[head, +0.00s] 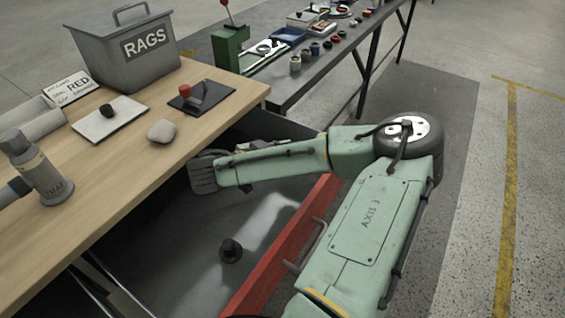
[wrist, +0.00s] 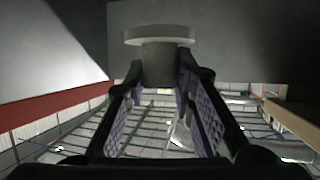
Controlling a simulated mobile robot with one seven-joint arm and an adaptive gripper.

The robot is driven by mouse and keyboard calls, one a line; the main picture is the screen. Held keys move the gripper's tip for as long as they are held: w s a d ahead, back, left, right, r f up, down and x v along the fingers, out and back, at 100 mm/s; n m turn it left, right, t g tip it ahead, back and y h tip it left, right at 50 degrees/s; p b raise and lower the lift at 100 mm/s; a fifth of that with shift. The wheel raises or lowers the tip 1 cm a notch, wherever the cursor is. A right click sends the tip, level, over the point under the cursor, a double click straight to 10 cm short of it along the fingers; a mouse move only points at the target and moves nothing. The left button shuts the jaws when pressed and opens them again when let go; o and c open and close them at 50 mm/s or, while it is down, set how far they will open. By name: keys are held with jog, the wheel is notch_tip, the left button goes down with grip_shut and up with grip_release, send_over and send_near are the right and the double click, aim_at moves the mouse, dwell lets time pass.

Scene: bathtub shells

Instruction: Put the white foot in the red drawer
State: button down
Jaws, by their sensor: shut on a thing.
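The white foot (wrist: 160,35) shows in the wrist view as a pale round disc on a darker stem. My gripper (wrist: 162,85) is shut on it, with the stem between the two fingers. In the head view my gripper (head: 203,174) is over the open red drawer, beside the table edge; I cannot make out the foot there. The red drawer (head: 290,232) is pulled out, with a red front and a grey floor. A black foot (head: 231,250) stands on the drawer floor. I cannot tell whether the held foot touches the floor.
The drawer floor is mostly clear.

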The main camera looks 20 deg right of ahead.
notch_tip(320, 180, down, 4)
jog(key=shift+r+p, duration=0.1)
jog(key=shift+p, duration=0.4)
jog(key=shift+f+b, duration=0.6)
jog(key=shift+f, duration=0.15)
jog(key=c, duration=1.4)
grip_release()
jog(key=shift+o, duration=0.2)
